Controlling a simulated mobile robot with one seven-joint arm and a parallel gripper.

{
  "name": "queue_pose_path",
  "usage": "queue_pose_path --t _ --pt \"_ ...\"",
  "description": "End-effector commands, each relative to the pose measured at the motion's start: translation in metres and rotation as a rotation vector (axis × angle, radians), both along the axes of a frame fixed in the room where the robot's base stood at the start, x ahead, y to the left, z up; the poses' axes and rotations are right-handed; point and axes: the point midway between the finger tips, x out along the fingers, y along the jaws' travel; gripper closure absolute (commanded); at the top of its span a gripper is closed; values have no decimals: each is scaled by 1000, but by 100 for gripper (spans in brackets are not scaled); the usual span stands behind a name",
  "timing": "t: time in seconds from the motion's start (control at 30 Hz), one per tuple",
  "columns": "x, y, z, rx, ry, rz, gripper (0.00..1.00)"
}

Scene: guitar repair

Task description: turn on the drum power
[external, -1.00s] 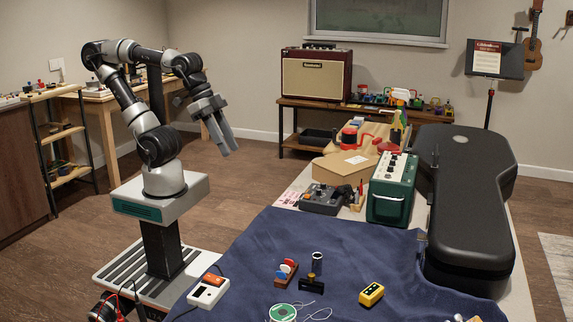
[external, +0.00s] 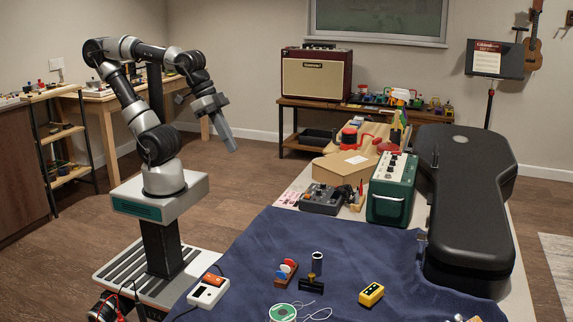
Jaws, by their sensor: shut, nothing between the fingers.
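No thing in view is clearly marked as the drum power. A dark grey device (external: 325,199) with knobs or buttons on top, perhaps a drum machine, sits on the table left of the green amplifier. A white box (external: 208,291) with an orange-red part on top lies at the left edge of the blue cloth; cables run near it. My gripper (external: 233,148) is shut and empty. It points down and to the right in the air, left of the table and well apart from both devices. The state of any power switch is too small to tell.
A green amplifier (external: 392,190), a cardboard box (external: 343,168) and a black guitar case (external: 466,205) crowd the table's right and far parts. On the blue cloth (external: 240,255) lie a yellow pedal (external: 371,293), a green spool (external: 282,313) and small tools. Air over the cloth is clear.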

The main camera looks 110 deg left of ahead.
Motion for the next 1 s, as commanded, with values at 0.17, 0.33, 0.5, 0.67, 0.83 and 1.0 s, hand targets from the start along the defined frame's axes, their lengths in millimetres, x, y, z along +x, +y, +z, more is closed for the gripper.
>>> queue_pose_path --t 0.17,0.33,0.5,0.67,0.83,1.0 --pt "39 12 33 -97 52 173 100" --pt "94 37 57 -214 113 423 100" --pt "149 70 64 -312 166 683 100" --pt "196 109 55 -383 209 932 100" --pt "235 151 33 -438 241 1181 100" --pt "256 183 9 -466 257 1359 100"
